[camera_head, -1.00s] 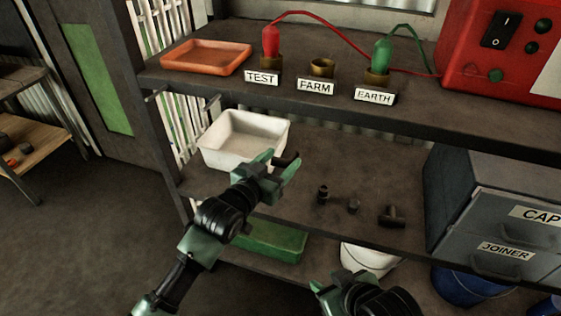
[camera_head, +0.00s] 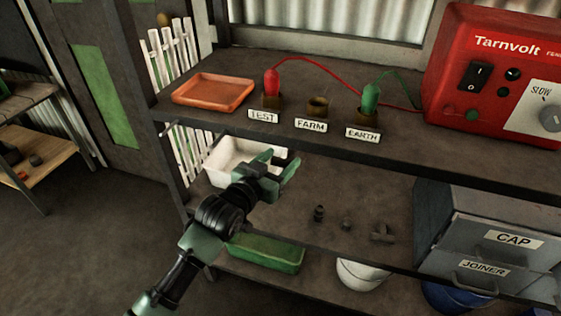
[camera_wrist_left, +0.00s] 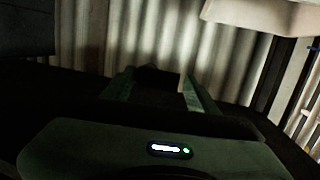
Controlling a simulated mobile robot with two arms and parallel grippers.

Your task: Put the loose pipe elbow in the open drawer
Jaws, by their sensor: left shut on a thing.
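My left gripper (camera_head: 279,170) is shut on a dark, short pipe piece, which looks like the pipe elbow (camera_head: 281,161). It holds the piece above the middle shelf, in front of the white tray (camera_head: 226,158). In the left wrist view the fingers (camera_wrist_left: 153,92) show with a dark, dim shape between them. A grey drawer cabinet (camera_head: 437,214) stands at the right of the middle shelf, with fronts labelled CAP (camera_head: 513,240) and JOINER (camera_head: 483,268). I cannot tell from here which drawer is open. My right gripper is out of view.
Dark fittings (camera_head: 319,213) lie on the middle shelf between the left gripper and the cabinet. The upper shelf above holds an orange tray (camera_head: 213,92), labelled sockets and a red box (camera_head: 495,70). A green tray (camera_head: 265,254) and white bucket (camera_head: 361,274) are below.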

